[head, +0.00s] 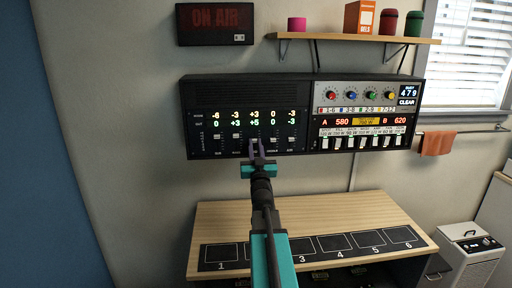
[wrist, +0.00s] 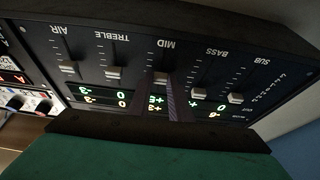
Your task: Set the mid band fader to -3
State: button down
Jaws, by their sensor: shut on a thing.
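The mixer panel (head: 245,110) on the wall has a row of faders under two rows of numbers. My gripper (head: 256,150) reaches up to the middle fader column in the head view. In the wrist view, where the panel appears upside down, my gripper (wrist: 168,88) is shut on the mid fader's cap (wrist: 161,77), below the MID label (wrist: 166,44); the fingers partly hide the cap. The mid readout (head: 255,119) shows +3 in the upper row and seemingly +5 in green below; my fingers partly cover it in the wrist view.
The treble fader (wrist: 115,73) and bass fader (wrist: 199,92) stand close on either side. A wooden desk (head: 330,205) is below, and a shelf (head: 350,38) is above.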

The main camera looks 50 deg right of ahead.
aim_at(255, 155)
jog(key=shift+f+b, duration=1.9)
jog(key=shift+f, duration=0.15)
jog(key=c, duration=1.6)
grip_release()
jog(key=shift+a, duration=0.1)
